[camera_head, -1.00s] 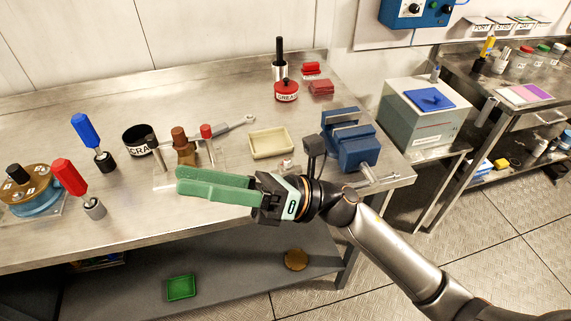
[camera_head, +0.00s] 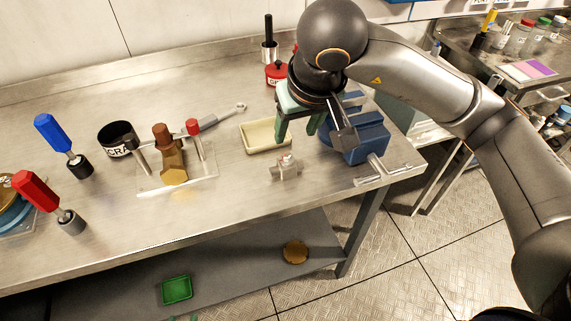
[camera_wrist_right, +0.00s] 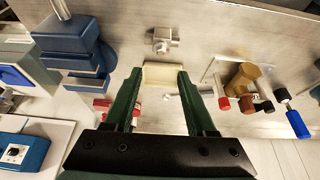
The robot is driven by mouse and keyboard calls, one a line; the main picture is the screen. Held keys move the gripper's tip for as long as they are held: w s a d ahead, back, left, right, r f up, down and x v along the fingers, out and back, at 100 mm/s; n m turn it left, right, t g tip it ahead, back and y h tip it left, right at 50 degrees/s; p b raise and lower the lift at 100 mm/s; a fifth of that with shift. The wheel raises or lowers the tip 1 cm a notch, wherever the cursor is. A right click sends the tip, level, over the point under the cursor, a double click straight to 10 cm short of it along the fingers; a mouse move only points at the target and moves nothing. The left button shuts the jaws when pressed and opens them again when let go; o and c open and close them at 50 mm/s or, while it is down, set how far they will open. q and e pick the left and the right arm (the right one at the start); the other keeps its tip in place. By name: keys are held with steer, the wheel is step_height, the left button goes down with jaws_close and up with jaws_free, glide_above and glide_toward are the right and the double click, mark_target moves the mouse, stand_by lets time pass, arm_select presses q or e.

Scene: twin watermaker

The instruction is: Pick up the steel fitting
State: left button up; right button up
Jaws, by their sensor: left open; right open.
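The steel fitting (camera_head: 285,169), a small silvery piece with a stub on top, stands on the bench in front of the cream tray. It also shows in the right wrist view (camera_wrist_right: 162,40), beyond my fingertips. My right gripper (camera_head: 297,134) is open and empty, pointing down above the bench between the tray and the blue vise, behind the fitting and apart from it. In the right wrist view its green fingers (camera_wrist_right: 159,75) frame the tray.
The cream tray (camera_head: 256,141) lies behind the fitting. The blue vise (camera_head: 357,142) stands to its right, with a steel handle. A clear plate with a brown valve (camera_head: 172,165) is to its left. The bench is bare between plate and fitting.

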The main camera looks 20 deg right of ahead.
mark_target(287, 155)
steer(key=p+x, duration=0.1)
steer(key=x, duration=0.9)
steer(key=shift+a+f, duration=0.15)
steer(key=shift+f, duration=0.15)
jaws_close()
stand_by(1.1)
